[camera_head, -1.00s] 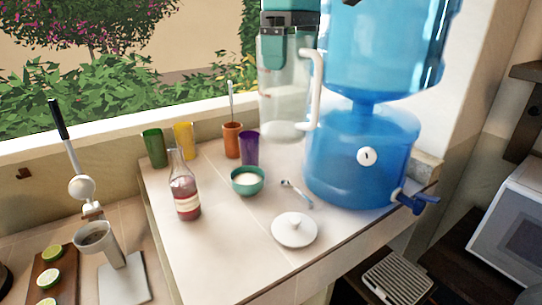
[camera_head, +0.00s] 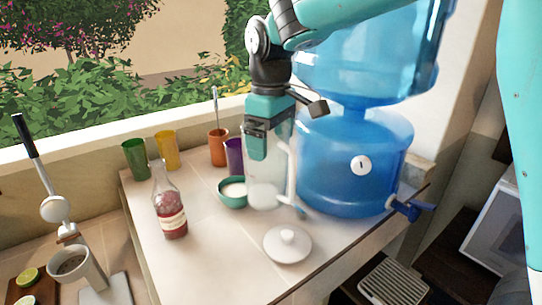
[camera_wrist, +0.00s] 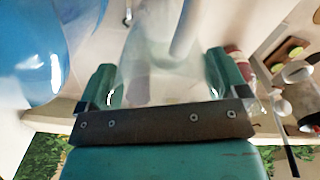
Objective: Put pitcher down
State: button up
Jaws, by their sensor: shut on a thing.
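The clear pitcher (camera_head: 266,187) with a white handle is upright in the head view, over the tiled counter in front of the blue water dispenser. My gripper (camera_head: 262,148) is shut on its upper part from above. In the wrist view the pitcher (camera_wrist: 160,60) fills the space between the two teal fingers of my gripper (camera_wrist: 162,85). The pitcher overlaps part of the green sugar bowl (camera_head: 232,192) and hides the spoon. I cannot tell whether the pitcher's base touches the counter (camera_head: 215,255).
The blue dispenser (camera_head: 345,165) stands close at the right. A white lid (camera_head: 288,244) lies in front, a red bottle (camera_head: 170,205) stands left. Green (camera_head: 135,158), yellow (camera_head: 166,150), orange (camera_head: 218,146) and purple (camera_head: 234,156) cups stand behind. The counter's front left is clear.

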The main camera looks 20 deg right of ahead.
aim_at(272, 159)
jog(key=shift+f+p, duration=0.35)
jog(key=shift+f, duration=1.95)
jog(key=shift+f, duration=0.15)
jog(key=o, duration=1)
